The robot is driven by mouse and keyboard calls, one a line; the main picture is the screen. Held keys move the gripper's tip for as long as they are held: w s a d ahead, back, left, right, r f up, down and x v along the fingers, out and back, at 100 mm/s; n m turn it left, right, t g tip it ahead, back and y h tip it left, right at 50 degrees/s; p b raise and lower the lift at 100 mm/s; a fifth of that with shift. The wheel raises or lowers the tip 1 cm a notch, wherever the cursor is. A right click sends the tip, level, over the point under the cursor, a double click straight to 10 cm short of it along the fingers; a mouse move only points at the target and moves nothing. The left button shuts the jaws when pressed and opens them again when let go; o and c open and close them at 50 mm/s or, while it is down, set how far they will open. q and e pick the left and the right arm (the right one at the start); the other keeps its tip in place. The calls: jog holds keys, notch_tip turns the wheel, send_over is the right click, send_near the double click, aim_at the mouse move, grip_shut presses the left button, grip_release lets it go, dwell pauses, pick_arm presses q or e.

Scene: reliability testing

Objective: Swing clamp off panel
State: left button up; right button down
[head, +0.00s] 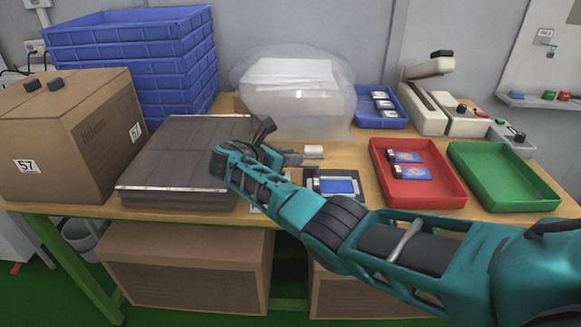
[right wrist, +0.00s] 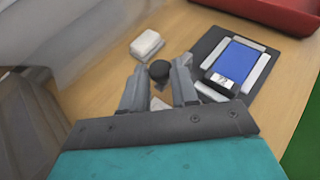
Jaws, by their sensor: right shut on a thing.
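The panel (right wrist: 237,62), a blue-faced plate with a small white label, lies flat in a dark fixture (right wrist: 203,48) with light bars along its sides. It also shows in the head view (head: 338,186), partly behind my right arm. My right gripper (right wrist: 160,82) is beside the fixture, shut on the clamp's round black knob (right wrist: 159,70). The clamp's arm is mostly hidden by the fingers; no clamp part visibly crosses the blue face. In the head view my right gripper (head: 294,158) is small and its grip unclear. My left gripper is out of view.
A white block (right wrist: 147,45) lies close to the gripper. A grey scale-like platform (head: 180,160), a cardboard box (head: 75,135) and a clear bag (head: 295,95) stand around. Red (head: 440,192) and green (head: 505,180) trays are at right; the green one looks empty.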

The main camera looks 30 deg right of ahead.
jog(key=shift+w+d+g, duration=0.1)
jog(key=shift+g, duration=0.2)
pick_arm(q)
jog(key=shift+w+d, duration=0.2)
pick_arm(e)
jog(key=shift+m, duration=0.3)
jog(key=c, duration=0.9)
grip_release()
pick_arm(q)
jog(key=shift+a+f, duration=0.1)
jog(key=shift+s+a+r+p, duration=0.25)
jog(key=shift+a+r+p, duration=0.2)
jog(key=shift+p, duration=0.5)
pick_arm(e)
jog(key=v, duration=1.3)
jog(key=shift+w, duration=0.1)
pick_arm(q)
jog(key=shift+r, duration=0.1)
